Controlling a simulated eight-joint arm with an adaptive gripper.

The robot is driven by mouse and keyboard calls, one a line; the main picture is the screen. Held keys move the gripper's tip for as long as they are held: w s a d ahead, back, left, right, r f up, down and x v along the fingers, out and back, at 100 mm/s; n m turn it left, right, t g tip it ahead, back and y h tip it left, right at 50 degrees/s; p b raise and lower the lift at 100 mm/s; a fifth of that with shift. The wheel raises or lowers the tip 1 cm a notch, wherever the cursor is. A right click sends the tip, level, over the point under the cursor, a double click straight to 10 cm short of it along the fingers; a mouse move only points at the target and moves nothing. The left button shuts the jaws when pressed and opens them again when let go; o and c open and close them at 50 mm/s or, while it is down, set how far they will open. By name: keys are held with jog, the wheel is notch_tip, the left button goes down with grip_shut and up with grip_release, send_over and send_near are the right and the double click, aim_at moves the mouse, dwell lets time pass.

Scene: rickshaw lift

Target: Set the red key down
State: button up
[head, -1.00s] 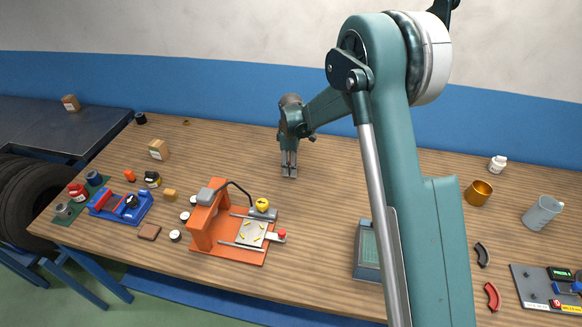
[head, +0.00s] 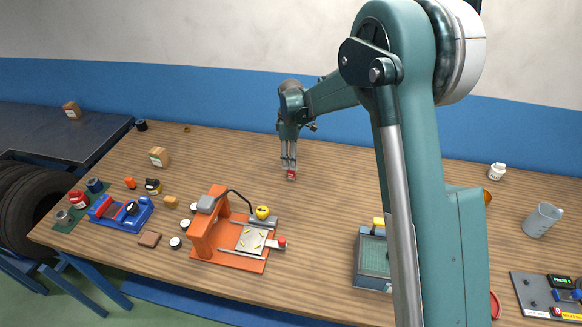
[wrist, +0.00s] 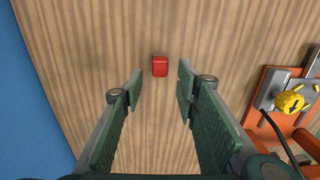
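The red key (head: 291,174) is a small red block on the wooden table, just below my fingertips in the head view. In the wrist view the red key (wrist: 160,67) lies flat beyond the fingertips, with a small dark part at its far end. My gripper (head: 288,163) points down over it. In the wrist view my gripper (wrist: 161,82) has its two fingers apart with bare table between them. Neither finger touches the key.
An orange fixture (head: 204,229) with a yellow knob (head: 262,212) stands front left of the key. A blue vise-like device (head: 120,211) and small parts sit farther left. A grey-green box (head: 373,265) is at front right. The table around the key is clear.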

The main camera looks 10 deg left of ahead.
jog(key=shift+r, duration=1.95)
jog(key=s+d+r+m+t, duration=0.2)
jog(key=s+d+r+m, duration=0.2)
jog(key=s+d+r, duration=0.55)
jog(key=s+d+r+m+t, duration=0.1)
jog(key=s+d+r+m, duration=0.4)
jog(key=d+r, duration=0.8)
jog(key=s+d+f+m+t, duration=0.1)
jog(key=s+d+m, duration=0.2)
jog(key=s+d, duration=0.3)
jog(key=s+d+f+m+t, duration=0.1)
jog(key=s+d+m, duration=0.2)
jog(key=s, duration=0.9)
jog(key=s+d+f+m+t, duration=0.1)
jog(key=s+d+m+t, duration=0.1)
jog(key=s+d, duration=0.7)
jog(key=shift+s+d+f+m, duration=0.2)
jog(key=shift+d+f+m, duration=0.1)
jog(key=shift+f+m, duration=0.15)
